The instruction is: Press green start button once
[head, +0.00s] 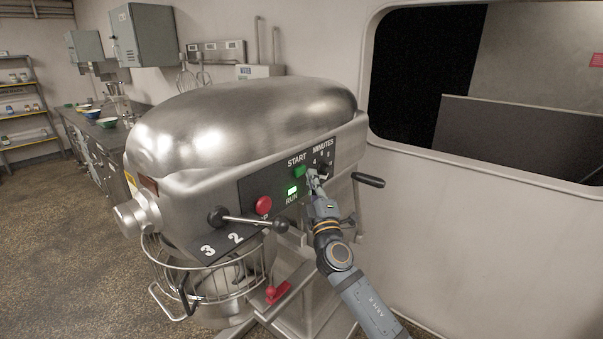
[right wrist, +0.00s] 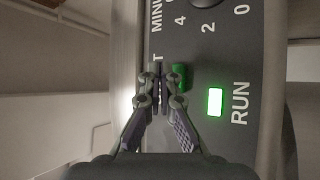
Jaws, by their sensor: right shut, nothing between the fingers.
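The green start button (head: 299,171) is on the dark control panel of a big steel mixer, under the word START. In the right wrist view the green button (right wrist: 180,77) shows just right of my fingertips. My right gripper (head: 316,178) is shut and empty, with its tips close to the panel beside the button. In the right wrist view the fingertips (right wrist: 158,82) are together; I cannot tell whether they touch the button or the panel. The RUN lamp (head: 292,190) below the button is lit green. My left gripper is not in view.
A red stop button (head: 264,205) is left of the RUN lamp. A gear lever (head: 250,221) with a black knob sticks out below it. A timer dial (head: 325,170) is right of the start button. A wire bowl guard (head: 210,279) and a red handle (head: 277,292) are lower down.

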